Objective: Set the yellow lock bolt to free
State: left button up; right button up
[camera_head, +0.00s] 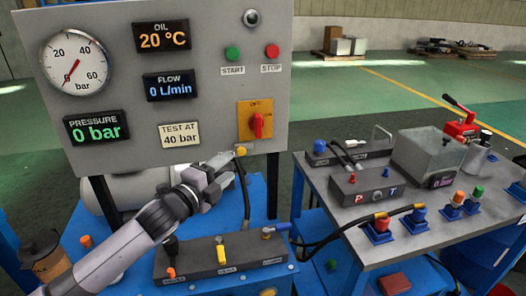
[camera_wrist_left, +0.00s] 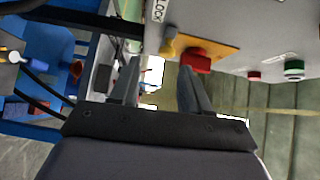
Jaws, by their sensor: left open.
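The yellow lock bolt (camera_head: 240,151) is a small yellow knob at the lower edge of the grey panel, below the red switch on its yellow plate. In the left wrist view, a yellow knob (camera_wrist_left: 168,43) shows by a white label reading LOCK, beside the red switch handle (camera_wrist_left: 197,60). My left gripper (camera_head: 220,172) is open and empty, just below and left of the bolt in the head view. In the left wrist view its fingers (camera_wrist_left: 160,68) point toward the panel, with the knob apart from them. My right gripper is not in view.
The grey panel (camera_head: 205,95) carries a gauge, displays and START and STOP buttons. A dark valve block (camera_head: 200,262) with levers stands below my left arm. A dark hose hangs beside the bolt.

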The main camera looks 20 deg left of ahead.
aim_at(240, 153)
pick_arm(q)
jog(key=shift+w+d+r+p, duration=0.1)
jog(key=shift+w+d+r, duration=0.05)
jog(key=shift+w, duration=1.1)
jog(key=shift+w+d+r+p, duration=0.15)
jog(key=shift+w+d, duration=0.05)
jog(key=shift+w, duration=1.05)
jog(key=shift+w+d+r+p, duration=0.1)
jog(key=shift+w+d+r, duration=0.05)
jog(key=shift+w, duration=1.1)
grip_shut()
